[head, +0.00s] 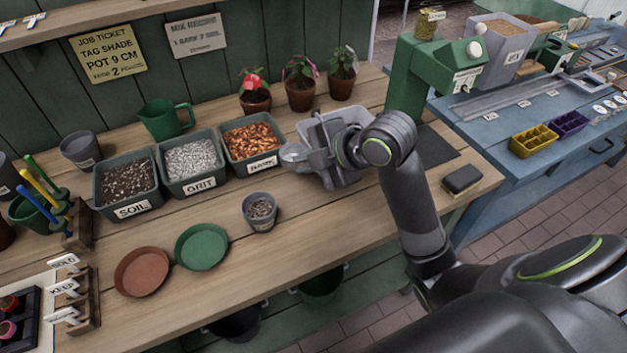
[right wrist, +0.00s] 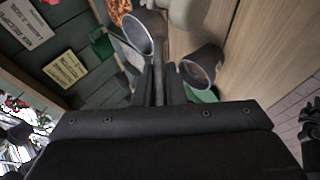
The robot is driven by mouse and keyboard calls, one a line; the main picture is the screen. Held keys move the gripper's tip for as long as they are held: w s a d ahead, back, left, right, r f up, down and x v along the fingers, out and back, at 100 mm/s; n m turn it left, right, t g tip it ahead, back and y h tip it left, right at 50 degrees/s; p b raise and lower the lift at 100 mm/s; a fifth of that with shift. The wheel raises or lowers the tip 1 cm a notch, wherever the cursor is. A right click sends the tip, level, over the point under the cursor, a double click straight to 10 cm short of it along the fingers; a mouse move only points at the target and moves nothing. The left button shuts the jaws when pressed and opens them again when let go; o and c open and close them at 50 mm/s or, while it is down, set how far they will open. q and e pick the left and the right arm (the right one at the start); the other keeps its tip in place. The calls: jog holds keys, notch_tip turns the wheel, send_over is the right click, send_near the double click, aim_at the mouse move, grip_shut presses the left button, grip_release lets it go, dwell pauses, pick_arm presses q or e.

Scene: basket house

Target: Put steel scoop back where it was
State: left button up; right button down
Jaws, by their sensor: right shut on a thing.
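The steel scoop (head: 293,153) is in the jaws of my right gripper (head: 325,160), which is shut on it. The scoop's bowl sticks out to the left, beside the right edge of the bark bin (head: 252,143), above the bench. In the right wrist view the scoop's round metal bowl (right wrist: 142,34) shows just beyond the closed fingers (right wrist: 158,85). The handle is mostly hidden between the fingers. A pale grey tub (head: 310,127) stands behind my right gripper, partly covered by it. My left gripper is not in view.
The soil bin (head: 127,208) and grit bin (head: 190,187) stand left of the bark bin. A grey pot with soil mix (head: 260,212) stands in front. Potted flowers (head: 300,85) line the back. A black-topped brush (head: 462,180) lies right.

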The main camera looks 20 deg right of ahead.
jog(key=shift+s+a+f, duration=0.1)
jog(key=shift+f, duration=2.3)
jog(key=shift+s+a+f, duration=0.1)
jog(key=shift+f, duration=2.3)
jog(key=shift+d, duration=0.1)
jog(key=shift+f, duration=0.2)
jog(key=c, duration=1.5)
grip_release()
jog(key=shift+r, duration=0.1)
jog(key=shift+r, duration=0.1)
jog(key=v, duration=1.2)
jog(key=shift+s, duration=0.1)
